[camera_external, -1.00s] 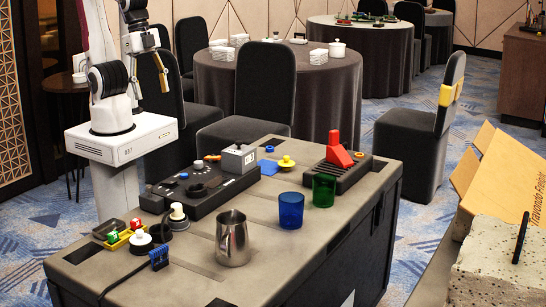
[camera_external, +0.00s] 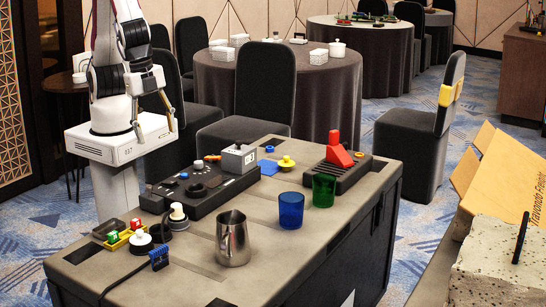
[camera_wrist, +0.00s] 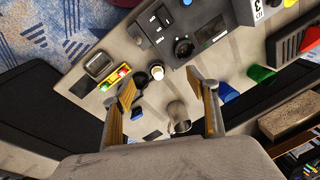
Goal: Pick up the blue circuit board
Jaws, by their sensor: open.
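The blue circuit board (camera_external: 159,257) stands near the front left edge of the grey case top (camera_external: 190,283), left of the metal jug. It looks small, with a ribbed or toothed edge. In the wrist view a blue piece (camera_wrist: 137,113) that appears to be the board shows just right of the left finger. My gripper (camera_external: 155,132) is open and empty, pointing down, high above and behind the case's left end. In the wrist view its two fingers (camera_wrist: 162,82) are spread wide with nothing between them at their tips.
A metal jug (camera_external: 233,240), blue cup (camera_external: 291,210) and green cup (camera_external: 323,190) stand right of the board. A black control panel (camera_external: 203,188) lies farther back. A small blue piece (camera_external: 269,166) lies beyond.

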